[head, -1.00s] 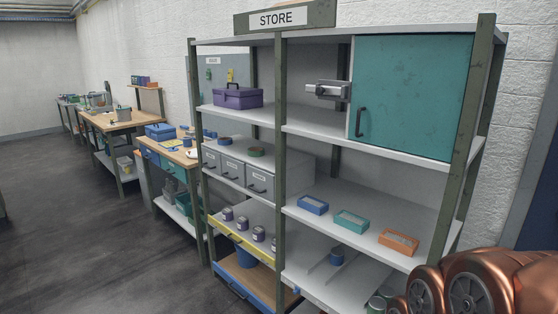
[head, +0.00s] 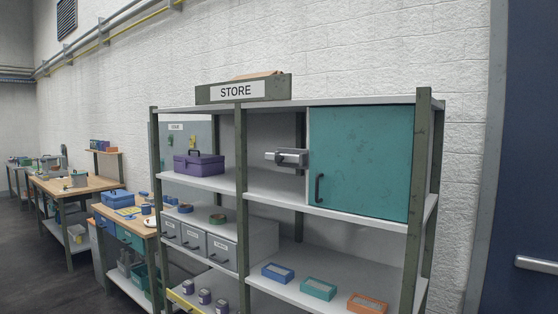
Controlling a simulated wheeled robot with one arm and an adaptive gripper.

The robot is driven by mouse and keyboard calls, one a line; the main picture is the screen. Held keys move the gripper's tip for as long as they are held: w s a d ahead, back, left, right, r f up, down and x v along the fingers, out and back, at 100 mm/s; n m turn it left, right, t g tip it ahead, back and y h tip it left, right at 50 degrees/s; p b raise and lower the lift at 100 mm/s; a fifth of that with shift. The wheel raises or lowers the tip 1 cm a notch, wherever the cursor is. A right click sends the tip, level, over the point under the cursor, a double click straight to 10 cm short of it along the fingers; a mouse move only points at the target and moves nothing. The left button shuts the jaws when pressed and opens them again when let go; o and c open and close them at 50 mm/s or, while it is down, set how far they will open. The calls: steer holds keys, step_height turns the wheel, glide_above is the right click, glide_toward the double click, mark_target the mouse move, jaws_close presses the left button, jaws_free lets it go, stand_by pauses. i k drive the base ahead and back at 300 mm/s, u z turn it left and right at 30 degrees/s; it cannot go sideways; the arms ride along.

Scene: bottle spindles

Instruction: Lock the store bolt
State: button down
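The store bolt (head: 289,158) is a pale grey metal slide bolt at the left edge of the teal cabinet door (head: 362,160), on the upper part of the shelf unit. Its bar sticks out to the left of its housing. I see no bar lying across the door face. The door appears shut and has a dark upright handle (head: 319,188) near its left edge, below the bolt. My gripper is not in view.
The shelf unit (head: 335,208) carries a STORE sign (head: 237,91). A purple toolbox (head: 198,163) stands left of the bolt, and several small trays (head: 318,288) sit below. A blue door (head: 530,170) is at the far right.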

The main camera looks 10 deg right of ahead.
mark_target(280, 158)
steer(key=k, duration=0.65)
steer(key=u, duration=0.75)
steer(key=i, duration=1.65)
steer(key=z, duration=0.25)
